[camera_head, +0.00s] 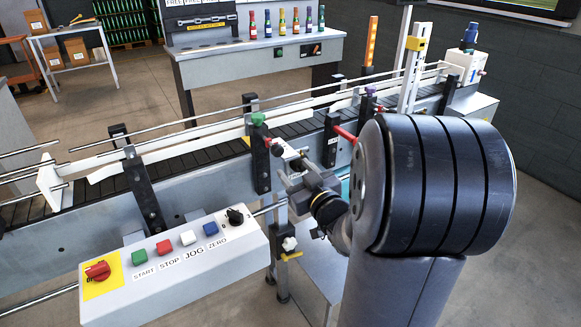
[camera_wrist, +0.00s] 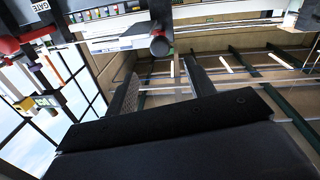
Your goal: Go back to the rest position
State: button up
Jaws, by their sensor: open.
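My gripper (camera_wrist: 162,88) shows in the wrist view as two dark fingers standing apart, with nothing seen between them. In the head view my arm reaches in from the lower right. Its wrist ends beside the near side of the conveyor (camera_head: 200,160), close to the green-knobbed post (camera_head: 260,150).
Guide rails and posts run along the conveyor. A workbench (camera_head: 255,50) with several coloured bottles is behind. Open floor lies at right.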

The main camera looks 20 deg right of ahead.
aim_at(279, 152)
jog(key=w, duration=0.3)
jog(key=w+p, duration=0.1)
jog(key=w, duration=0.7)
jog(key=shift+a+p, duration=0.3)
jog(key=shift+s+d+p, duration=0.1)
jog(key=shift+s+p, duration=0.45)
jog(key=shift+w, duration=0.1)
